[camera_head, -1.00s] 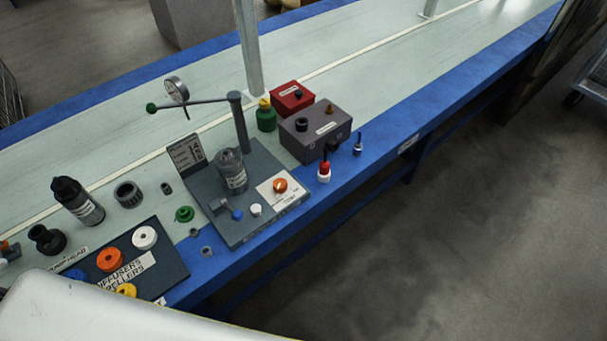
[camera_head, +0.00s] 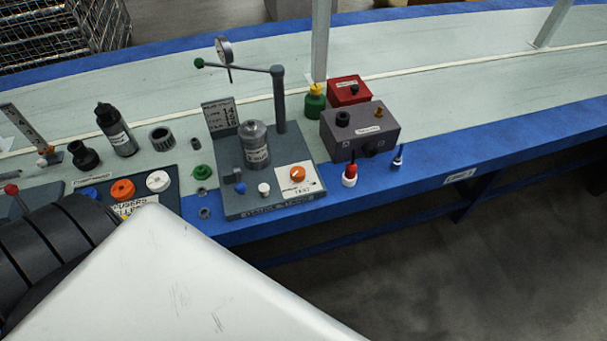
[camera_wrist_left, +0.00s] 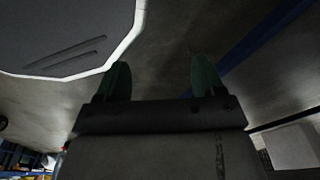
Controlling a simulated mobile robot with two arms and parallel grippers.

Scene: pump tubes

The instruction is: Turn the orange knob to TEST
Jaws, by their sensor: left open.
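The orange knob (camera_head: 297,174) sits on a white label plate at the right front of a dark grey test stand (camera_head: 240,208). The word TEST appears on the plate just below the knob. The knob's exact pointer direction is too small to tell. My left gripper (camera_wrist_left: 161,82) shows only in the left wrist view, with two green fingers apart and nothing between them. It is over the floor, away from the knob. My right gripper is not in view.
On the stand are a grey cylinder (camera_head: 255,146), a white knob (camera_head: 263,189) and a post with a gauge arm (camera_head: 279,100). A grey box (camera_head: 360,130) and a red-and-white bottle (camera_head: 349,176) stand to the right. My pale arm part covers the lower left.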

